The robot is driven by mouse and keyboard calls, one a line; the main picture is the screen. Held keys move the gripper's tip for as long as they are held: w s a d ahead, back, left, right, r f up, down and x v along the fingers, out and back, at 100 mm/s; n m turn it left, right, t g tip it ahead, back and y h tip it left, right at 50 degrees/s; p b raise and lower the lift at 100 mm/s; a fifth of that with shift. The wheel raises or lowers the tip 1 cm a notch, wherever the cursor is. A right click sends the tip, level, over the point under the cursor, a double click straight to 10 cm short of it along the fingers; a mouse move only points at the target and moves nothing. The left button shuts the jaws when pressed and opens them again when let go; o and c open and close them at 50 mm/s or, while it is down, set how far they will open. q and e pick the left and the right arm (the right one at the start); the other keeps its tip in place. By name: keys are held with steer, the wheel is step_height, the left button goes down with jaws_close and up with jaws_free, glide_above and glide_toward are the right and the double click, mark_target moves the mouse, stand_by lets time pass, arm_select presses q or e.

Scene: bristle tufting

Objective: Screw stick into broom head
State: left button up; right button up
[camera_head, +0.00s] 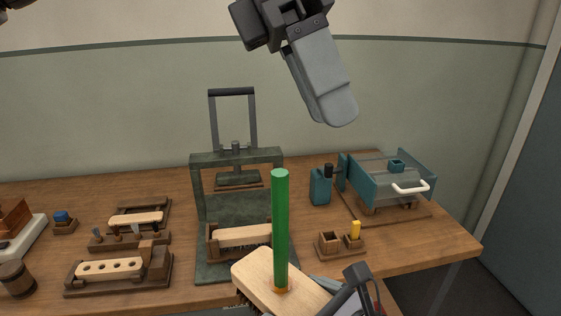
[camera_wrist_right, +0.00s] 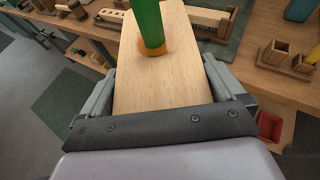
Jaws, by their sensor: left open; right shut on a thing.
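The broom head (camera_head: 258,272) is a pale wooden block above the table's front edge. My right gripper (camera_head: 345,298) is shut on it; in the right wrist view the wooden block (camera_wrist_right: 160,85) sits between both fingers (camera_wrist_right: 160,95). The green stick (camera_head: 280,225) stands upright in the orange-rimmed hole of the broom head, and its lower part shows in the right wrist view (camera_wrist_right: 149,25). How deep it sits is hidden. My left gripper (camera_head: 333,105) is open and empty, seen side-on, above and apart from the stick's top.
A dark green press (camera_head: 240,158) stands behind the stick, with a wooden block in its holder. Wooden fixtures (camera_head: 118,270) lie left. A teal bottle (camera_head: 320,187), a small two-cell box (camera_head: 328,245) and a teal-sided machine (camera_head: 385,180) stand right. The air around the stick's top is clear.

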mark_target(281, 199)
arm_select(q)
steer(key=w+a+f+n+t+y, duration=0.1)
steer(key=n, duration=1)
steer(key=w+a+f+n+t+y, duration=0.1)
steer(key=w+n, duration=0.1)
steer(key=n, duration=0.9)
steer(key=w+f+n+y, duration=0.1)
steer(key=n+y, duration=0.1)
steer(key=n, duration=0.8)
steer(key=shift+w+a+n+t, duration=0.35)
steer(key=shift+a+n+t, duration=0.05)
steer(key=n, duration=0.4)
steer(key=shift+w+a+y, duration=0.25)
steer(key=shift+a+y, duration=0.05)
steer(key=shift+y, duration=0.1)
steer(key=shift+f, duration=0.2)
step_height(281, 199, down, 12)
steer(key=shift+r, duration=0.1)
